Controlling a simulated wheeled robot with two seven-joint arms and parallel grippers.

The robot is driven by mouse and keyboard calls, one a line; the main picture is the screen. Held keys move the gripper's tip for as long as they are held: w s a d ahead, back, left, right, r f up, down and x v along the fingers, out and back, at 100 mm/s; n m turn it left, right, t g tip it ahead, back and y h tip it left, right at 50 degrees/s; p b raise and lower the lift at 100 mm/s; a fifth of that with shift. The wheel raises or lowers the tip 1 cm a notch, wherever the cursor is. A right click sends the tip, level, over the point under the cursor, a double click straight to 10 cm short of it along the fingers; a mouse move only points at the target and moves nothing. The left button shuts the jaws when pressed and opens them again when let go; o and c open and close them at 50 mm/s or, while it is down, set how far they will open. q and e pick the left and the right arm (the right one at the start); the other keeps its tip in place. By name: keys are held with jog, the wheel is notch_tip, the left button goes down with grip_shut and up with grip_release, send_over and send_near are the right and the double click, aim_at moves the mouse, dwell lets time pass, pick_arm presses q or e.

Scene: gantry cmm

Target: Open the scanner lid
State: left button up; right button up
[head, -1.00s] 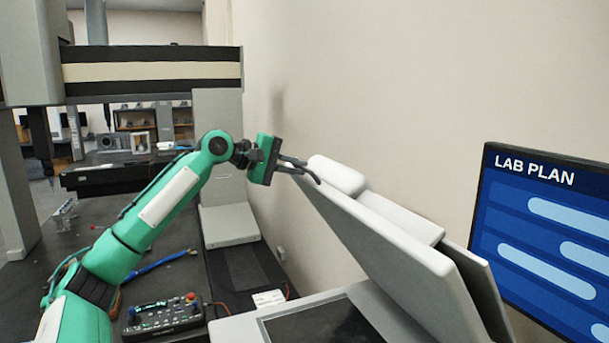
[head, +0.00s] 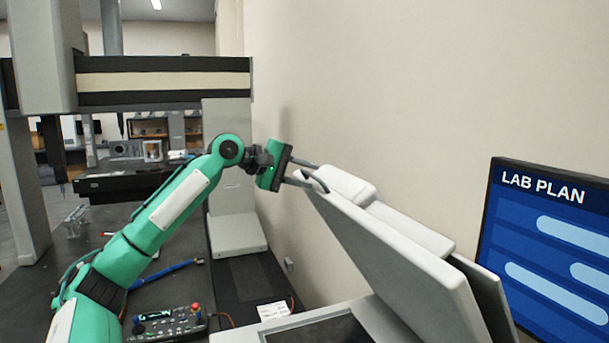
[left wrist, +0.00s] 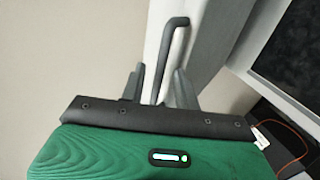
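The scanner lid (head: 395,250), a pale grey panel, stands raised at a steep tilt above the scanner base (head: 255,333) in the head view. Part of the dark glass (head: 318,331) shows under it. A dark bent handle (head: 319,181) sits at the lid's upper left edge. My left gripper (head: 312,176) is at that edge with its fingers spread. In the left wrist view, the handle (left wrist: 171,50) runs between the two spread fingers (left wrist: 160,72), clear of the left one and close to the right one. My right gripper is not in view.
A wall rises behind the lid. A screen reading LAB PLAN (head: 555,235) stands at the right. A control box with a joystick (head: 165,323) and a blue tool (head: 165,273) lie on the dark table at left. The gantry machine (head: 165,82) stands behind my left arm.

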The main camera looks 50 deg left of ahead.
pick_arm(q)
jog(key=b+v, duration=0.8)
jog(key=v, duration=0.6)
jog(key=shift+f, duration=0.15)
dwell(0.4)
